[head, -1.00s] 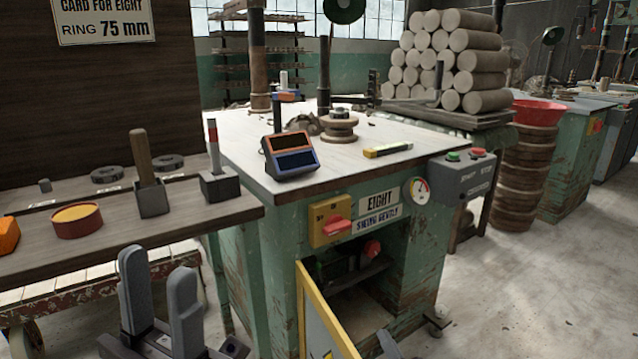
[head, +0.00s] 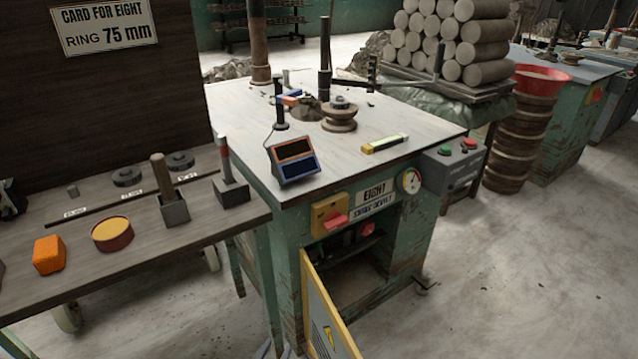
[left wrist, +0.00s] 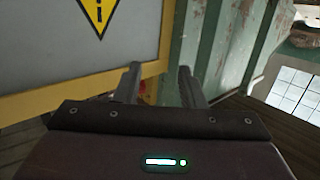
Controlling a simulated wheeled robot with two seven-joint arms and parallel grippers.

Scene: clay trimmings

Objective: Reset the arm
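My left gripper shows in the left wrist view (left wrist: 158,76), with its two grey fingers apart and nothing between them. Beyond the fingers are the yellow frame of the cabinet door and a green post. In the head view only a small grey bit at the bottom edge, left of the yellow door, may belong to it. My right gripper is in neither view. The open cabinet door (head: 328,315) hangs at the front of the green machine (head: 262,215).
A dark bench (head: 120,262) on the left holds an orange block (head: 48,255), a round red-rimmed tin (head: 112,234) and tools in grey blocks. A control box (head: 455,170) juts from the machine's right side. The floor (head: 510,290) at right is clear.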

